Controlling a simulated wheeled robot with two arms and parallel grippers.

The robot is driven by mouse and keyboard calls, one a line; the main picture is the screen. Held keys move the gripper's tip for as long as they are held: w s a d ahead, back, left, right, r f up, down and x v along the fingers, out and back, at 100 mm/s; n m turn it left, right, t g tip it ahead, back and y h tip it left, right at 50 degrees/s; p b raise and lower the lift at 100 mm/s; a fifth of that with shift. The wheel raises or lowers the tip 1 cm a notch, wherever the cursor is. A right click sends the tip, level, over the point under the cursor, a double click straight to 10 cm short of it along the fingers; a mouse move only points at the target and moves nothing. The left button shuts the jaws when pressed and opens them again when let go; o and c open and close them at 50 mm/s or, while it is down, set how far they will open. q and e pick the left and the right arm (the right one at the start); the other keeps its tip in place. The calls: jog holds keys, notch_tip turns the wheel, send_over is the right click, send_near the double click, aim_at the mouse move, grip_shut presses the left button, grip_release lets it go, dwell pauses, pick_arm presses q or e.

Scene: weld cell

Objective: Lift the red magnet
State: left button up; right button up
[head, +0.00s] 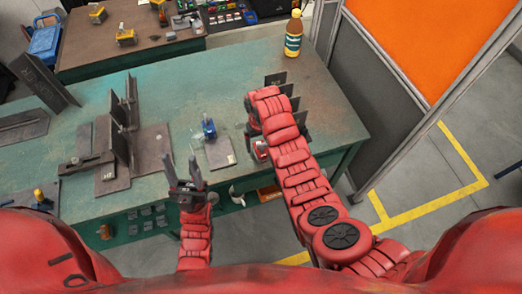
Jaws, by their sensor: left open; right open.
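The red magnet (260,151) appears as a small red and grey block near the front edge of the green table, partly hidden behind my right arm. My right arm reaches over the table and bends down at the wrist. My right gripper (249,131) is open, just above and left of the red magnet; its fingers are small and partly covered, so I cannot tell whether they touch it. My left gripper (186,173) is open and empty at the table's front edge, fingers pointing away from me.
A blue magnet (209,128) stands by a flat metal plate (220,152). Steel plates and angles (118,170) fill the table's left side. Dark upright plates (275,79) stand behind my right wrist. A bottle (294,35) stands at the far right corner. The table's back middle is clear.

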jog(key=shift+d+f+p, duration=0.1)
jog(key=shift+f+p, duration=0.5)
jog(key=shift+f, duration=1.5)
grip_shut()
jog(key=shift+p, duration=0.3)
